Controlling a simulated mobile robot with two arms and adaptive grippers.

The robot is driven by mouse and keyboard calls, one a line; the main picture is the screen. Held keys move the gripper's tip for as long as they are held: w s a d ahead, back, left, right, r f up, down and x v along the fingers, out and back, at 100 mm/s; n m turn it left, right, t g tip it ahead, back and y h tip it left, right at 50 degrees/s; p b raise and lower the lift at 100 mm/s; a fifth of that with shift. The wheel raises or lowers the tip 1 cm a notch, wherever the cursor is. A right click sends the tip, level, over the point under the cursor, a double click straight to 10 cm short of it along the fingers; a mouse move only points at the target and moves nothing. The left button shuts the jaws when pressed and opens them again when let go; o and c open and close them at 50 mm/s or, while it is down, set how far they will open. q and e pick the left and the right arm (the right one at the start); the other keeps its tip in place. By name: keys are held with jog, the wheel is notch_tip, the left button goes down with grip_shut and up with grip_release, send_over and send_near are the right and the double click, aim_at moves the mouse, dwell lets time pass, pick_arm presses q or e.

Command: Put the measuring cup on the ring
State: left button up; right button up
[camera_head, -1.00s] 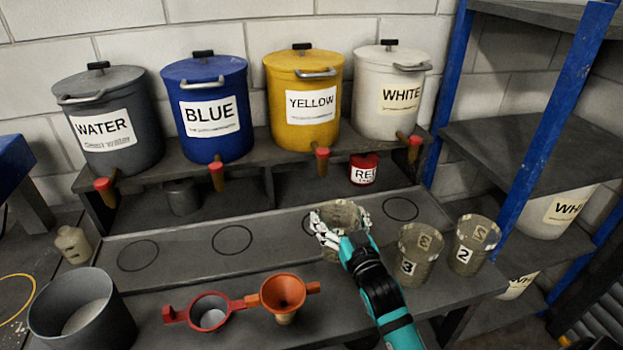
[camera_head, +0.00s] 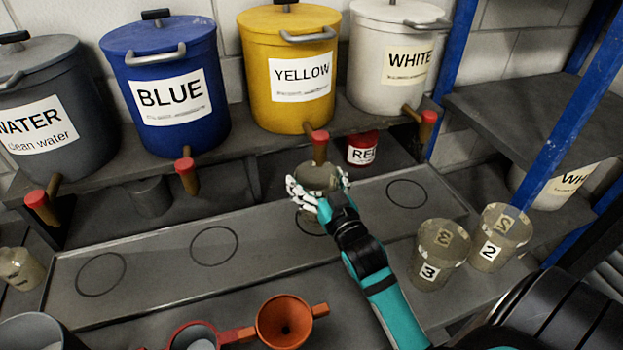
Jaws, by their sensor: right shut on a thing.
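My right gripper (camera_head: 320,190) is shut on a see-through measuring cup (camera_head: 316,177), held upright just below the red-ended yellow tap (camera_head: 320,145). The gripper fingers hide the cup's lower part. A black ring (camera_head: 308,229) shows partly just in front of and below the cup; I cannot tell how high the cup is over the strip. Other rings on the grey strip are empty: one at the right (camera_head: 407,194), one left of centre (camera_head: 214,246) and one far left (camera_head: 101,274). My left gripper is not in view.
Measuring cups marked 3 (camera_head: 437,255) and 2 (camera_head: 499,238) stand at the right. An orange funnel (camera_head: 285,322) is at the front. Blue (camera_head: 170,95), yellow (camera_head: 290,75) and white (camera_head: 392,60) buckets line the back shelf. A red pot (camera_head: 362,148) stands beneath.

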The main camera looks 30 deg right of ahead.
jog(key=shift+s+a+r, duration=0.1)
jog(key=shift+s, duration=0.5)
jog(key=shift+s+a+r, duration=0.1)
jog(key=shift+s+r, duration=0.05)
jog(key=shift+s, duration=0.1)
jog(key=shift+w+f, duration=0.2)
jog(key=shift+f, duration=0.1)
jog(key=o, duration=1.1)
jog(key=shift+w, duration=0.1)
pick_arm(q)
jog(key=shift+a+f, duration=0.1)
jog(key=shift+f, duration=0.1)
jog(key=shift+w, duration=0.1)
pick_arm(e)
jog(key=shift+r, duration=0.1)
